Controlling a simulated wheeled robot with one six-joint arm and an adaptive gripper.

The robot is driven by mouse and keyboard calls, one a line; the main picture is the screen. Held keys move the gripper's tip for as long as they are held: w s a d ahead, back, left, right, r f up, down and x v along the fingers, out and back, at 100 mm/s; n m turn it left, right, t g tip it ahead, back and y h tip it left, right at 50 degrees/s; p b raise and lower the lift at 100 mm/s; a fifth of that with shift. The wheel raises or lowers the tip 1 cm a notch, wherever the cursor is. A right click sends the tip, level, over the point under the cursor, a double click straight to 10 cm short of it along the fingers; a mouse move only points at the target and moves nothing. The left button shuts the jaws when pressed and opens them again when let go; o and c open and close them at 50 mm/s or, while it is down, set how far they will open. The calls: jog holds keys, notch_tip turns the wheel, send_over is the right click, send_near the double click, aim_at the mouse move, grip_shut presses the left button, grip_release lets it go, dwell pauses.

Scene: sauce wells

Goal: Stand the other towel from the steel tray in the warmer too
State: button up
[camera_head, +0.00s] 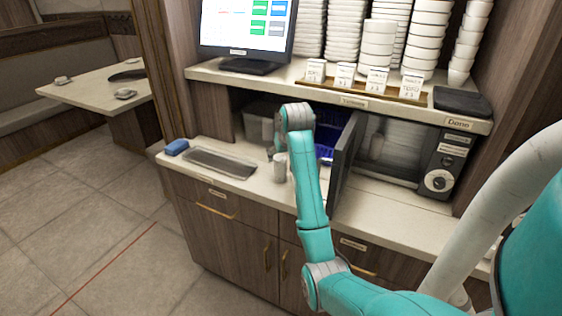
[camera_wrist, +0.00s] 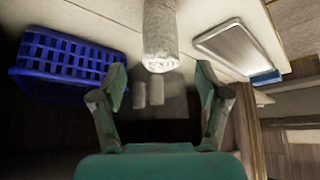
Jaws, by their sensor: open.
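A white rolled towel (camera_head: 280,167) stands upright on the counter, right of the steel tray (camera_head: 250,176). It shows large in the wrist view (camera_wrist: 160,35), just beyond my fingertips and apart from them. The tray looks empty, also in the wrist view (camera_wrist: 243,48). My gripper (camera_wrist: 160,85) is open and empty; in the head view my arm mostly hides it. The warmer (camera_head: 440,165) stands at the right with its dark door (camera_head: 345,160) swung open. A pale upright cylinder (camera_head: 376,146) shows inside; I cannot tell surely that it is a towel.
A blue basket (camera_wrist: 70,58) stands in the niche, partly behind my arm in the head view. A grey bin (camera_head: 260,120) is left of it. Two pale cylinders (camera_wrist: 148,94) show farther back. A shelf hangs above.

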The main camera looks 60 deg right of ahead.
jog(key=shift+v, duration=2.8)
